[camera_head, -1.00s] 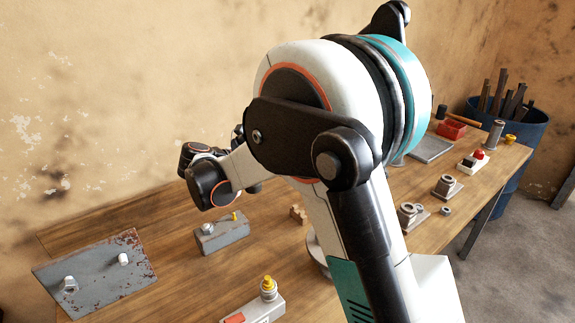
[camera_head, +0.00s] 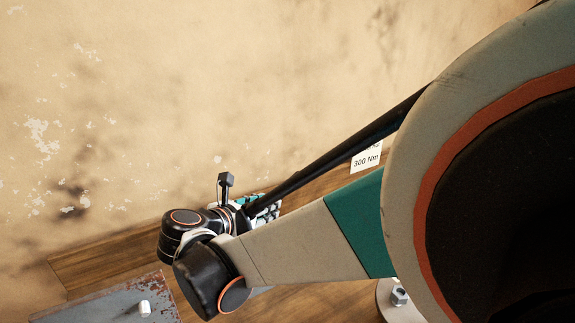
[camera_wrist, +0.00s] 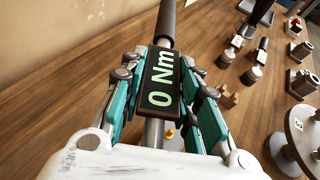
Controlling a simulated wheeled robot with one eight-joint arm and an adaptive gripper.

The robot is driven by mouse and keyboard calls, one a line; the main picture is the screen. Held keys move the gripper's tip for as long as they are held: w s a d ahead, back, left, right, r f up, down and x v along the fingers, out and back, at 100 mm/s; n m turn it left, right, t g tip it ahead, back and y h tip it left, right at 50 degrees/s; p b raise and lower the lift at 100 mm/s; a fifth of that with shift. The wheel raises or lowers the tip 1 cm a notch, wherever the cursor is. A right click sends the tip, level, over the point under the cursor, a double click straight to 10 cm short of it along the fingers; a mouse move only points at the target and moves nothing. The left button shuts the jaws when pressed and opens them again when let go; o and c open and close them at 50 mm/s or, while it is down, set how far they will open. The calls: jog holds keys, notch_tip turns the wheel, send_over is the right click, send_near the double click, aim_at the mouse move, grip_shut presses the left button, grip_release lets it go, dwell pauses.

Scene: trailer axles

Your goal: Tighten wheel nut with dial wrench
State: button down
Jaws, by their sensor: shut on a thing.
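The dial wrench (camera_wrist: 163,75) fills the middle of the wrist view, its dark display reading "0 Nm" in green. My gripper (camera_wrist: 165,100) is shut on it, with teal fingers on both sides of the display. The wrench's dark shaft runs up and out of the picture. In the head view my gripper (camera_head: 262,208) is partly hidden behind my wrist, and a long dark bar, apparently the wrench (camera_head: 330,157), slants up right behind my arm. A hex nut (camera_head: 400,296) sits on a round grey plate at the bottom; whether it is the wheel nut I cannot tell.
A "300 Nm" card (camera_head: 366,158) stands near the wall. A rusty grey plate (camera_head: 100,305) with a white peg lies at lower left. In the wrist view a round grey stand (camera_wrist: 300,130) is at right, and several small parts stand on the wooden bench (camera_wrist: 75,75).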

jog(key=shift+f, duration=0.1)
jog(key=shift+f+b, duration=2.15)
jog(key=shift+f, duration=0.65)
jog(key=shift+f+b, duration=0.3)
jog(key=shift+f, duration=0.95)
jog(key=shift+d, duration=0.1)
jog(key=shift+s+d+m+g+h, duration=0.3)
jog(key=shift+m+g+h, duration=0.1)
jog(key=shift+m+h, duration=0.15)
jog(key=shift+s+d+m+g+h, duration=0.2)
jog(key=shift+d+m+g+h, duration=0.15)
jog(key=shift+m+h, duration=0.2)
